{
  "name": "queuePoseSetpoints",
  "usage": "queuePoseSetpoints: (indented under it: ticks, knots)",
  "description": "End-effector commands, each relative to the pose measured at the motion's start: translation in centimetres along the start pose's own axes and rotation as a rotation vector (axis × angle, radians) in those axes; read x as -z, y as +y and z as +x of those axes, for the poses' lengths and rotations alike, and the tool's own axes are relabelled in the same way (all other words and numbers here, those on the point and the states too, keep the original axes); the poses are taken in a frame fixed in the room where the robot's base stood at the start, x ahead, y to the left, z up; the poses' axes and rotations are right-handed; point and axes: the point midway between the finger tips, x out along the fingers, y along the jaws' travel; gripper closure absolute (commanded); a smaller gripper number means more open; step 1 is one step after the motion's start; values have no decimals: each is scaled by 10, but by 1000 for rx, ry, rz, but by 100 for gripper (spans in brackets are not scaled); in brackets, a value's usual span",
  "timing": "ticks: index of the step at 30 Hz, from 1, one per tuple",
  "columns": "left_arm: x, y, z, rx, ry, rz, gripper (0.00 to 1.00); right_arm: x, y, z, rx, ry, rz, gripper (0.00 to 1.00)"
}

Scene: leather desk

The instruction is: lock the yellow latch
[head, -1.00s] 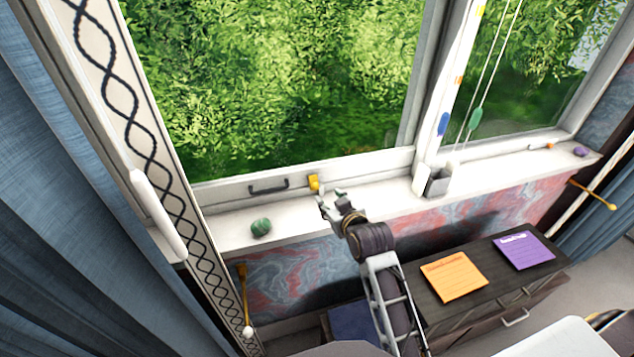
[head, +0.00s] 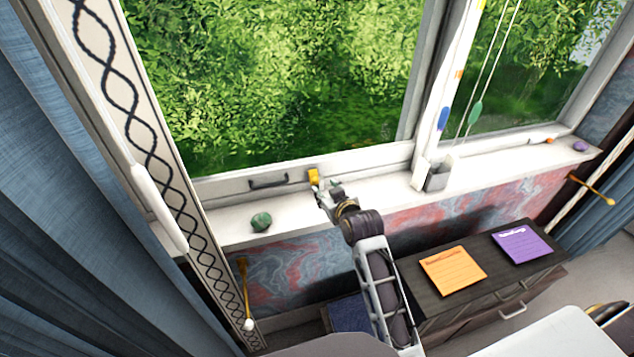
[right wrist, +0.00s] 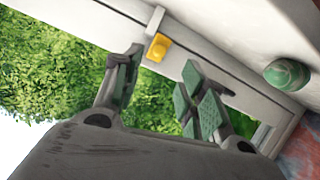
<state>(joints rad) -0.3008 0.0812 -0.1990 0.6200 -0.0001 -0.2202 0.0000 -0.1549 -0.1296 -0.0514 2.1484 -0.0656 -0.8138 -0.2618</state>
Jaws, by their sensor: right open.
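The yellow latch (head: 313,177) is on the bottom rail of the window frame, to the right of a dark handle (head: 268,181). My right gripper (head: 328,191) is just below and to the right of the latch in the head view, its fingers close to it. In the right wrist view the latch (right wrist: 158,46) shows beyond and between the spread fingers (right wrist: 163,77). The gripper is open and holds nothing; I see no clear contact with the latch. My left gripper is not in view.
A green stone (head: 261,222) sits on the white sill, left of my right gripper. A grey box (head: 437,178) stands on the sill to the right. A dark cabinet (head: 416,311) with an orange note (head: 452,270) and a purple note (head: 522,245) is below right.

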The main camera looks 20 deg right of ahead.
Motion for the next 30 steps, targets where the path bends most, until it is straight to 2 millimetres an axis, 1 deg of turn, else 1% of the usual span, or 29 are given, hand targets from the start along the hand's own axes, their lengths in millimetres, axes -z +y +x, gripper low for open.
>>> queuePoseSetpoints:
  ticks: [3, 15, 30]
  knots:
    - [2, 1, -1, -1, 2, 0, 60, 1, 0, 12, 0, 1, 1, 58]
    - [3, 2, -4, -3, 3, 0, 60, 1, 0, 49, 1, 0, 2, 58]
    - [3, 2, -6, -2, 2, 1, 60, 1, 0, 91, 0, 0, 1, 58]
